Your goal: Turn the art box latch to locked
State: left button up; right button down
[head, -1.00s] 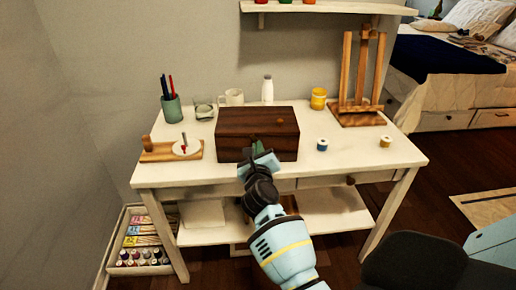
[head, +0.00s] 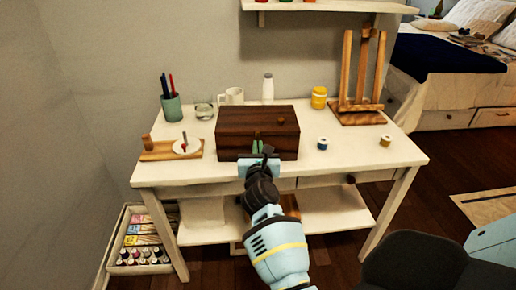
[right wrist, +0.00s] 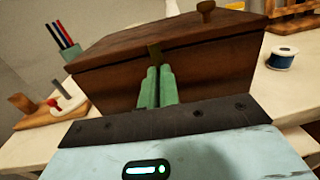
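The art box (head: 240,120), a dark brown wooden box with its lid closed, stands on the white desk. In the right wrist view the art box (right wrist: 110,75) fills the upper middle. Its small brass latch (right wrist: 155,53) shows at the front, just past my fingertips; its exact angle is hard to tell. My right gripper (head: 257,147) is at the front face of the box. Its two green fingers (right wrist: 158,72) are side by side, nearly touching, with nothing visible between them. I cannot tell whether they touch the latch. My left gripper is not in view.
On the desk (head: 400,155) stand a pen cup (head: 172,108), a mug (head: 232,96), a white bottle (head: 267,90), a yellow jar (head: 319,98), an easel (head: 360,85), a blue spool (head: 322,143) and a wooden stand (head: 160,152). Free desk lies right of the box.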

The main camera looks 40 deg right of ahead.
dwell(0.3)
jog(key=c, duration=1.6)
grip_release()
jog(key=shift+c, duration=0.2)
jog(key=shift+s+a, duration=0.1)
jog(key=shift+a, duration=0.05)
